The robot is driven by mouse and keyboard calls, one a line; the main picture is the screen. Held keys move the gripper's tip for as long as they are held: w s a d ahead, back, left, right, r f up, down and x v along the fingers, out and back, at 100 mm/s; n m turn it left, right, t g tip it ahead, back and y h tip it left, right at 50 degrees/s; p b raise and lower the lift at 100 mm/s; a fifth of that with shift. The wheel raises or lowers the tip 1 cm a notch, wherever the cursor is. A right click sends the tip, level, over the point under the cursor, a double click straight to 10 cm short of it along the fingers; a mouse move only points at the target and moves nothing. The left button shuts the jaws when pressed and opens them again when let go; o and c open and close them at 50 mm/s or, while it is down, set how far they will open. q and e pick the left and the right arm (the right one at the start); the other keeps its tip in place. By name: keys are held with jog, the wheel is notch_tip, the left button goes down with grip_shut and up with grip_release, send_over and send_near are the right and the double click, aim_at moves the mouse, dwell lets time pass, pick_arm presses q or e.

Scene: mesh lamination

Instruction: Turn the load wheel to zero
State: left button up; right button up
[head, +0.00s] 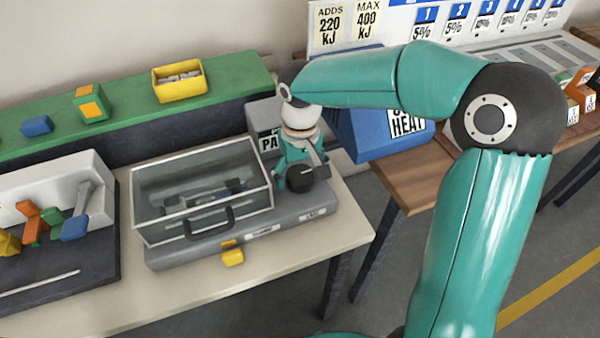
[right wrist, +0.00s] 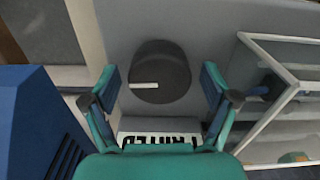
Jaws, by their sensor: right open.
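The load wheel (head: 307,181) is a dark round knob with a white pointer line, on the right part of a grey machine base (head: 200,252). In the right wrist view the load wheel (right wrist: 160,62) lies between my fingers, and its white line points left. My right gripper (head: 301,170) is over the wheel. It is open, with a finger on either side and visible gaps to the knob in the wrist view (right wrist: 160,80). A white label (right wrist: 158,137) below the wheel is partly hidden by my gripper. My left gripper is not in view.
A clear-walled cover with a dark handle (head: 208,222) stands left of the wheel. A blue heat box (head: 375,140) stands close on the right. A grey box (head: 264,118) is behind.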

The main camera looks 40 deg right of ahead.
jog(key=shift+c, duration=0.2)
jog(key=c, duration=1.1)
jog(key=shift+r+n, duration=0.1)
jog(key=shift+n, duration=0.3)
jog(key=n+p, duration=0.1)
jog(key=n, duration=0.2)
jog(key=shift+n, duration=0.3)
jog(key=n+p, duration=0.1)
jog(key=n, duration=0.3)
jog(key=shift+p, duration=0.3)
jog(key=n+p, duration=0.1)
jog(key=n, duration=0.4)
jog(key=shift+r, duration=0.1)
jog(key=shift+w+n+p, duration=0.1)
jog(key=shift+n+p, duration=0.7)
jog(key=shift+n, duration=1.1)
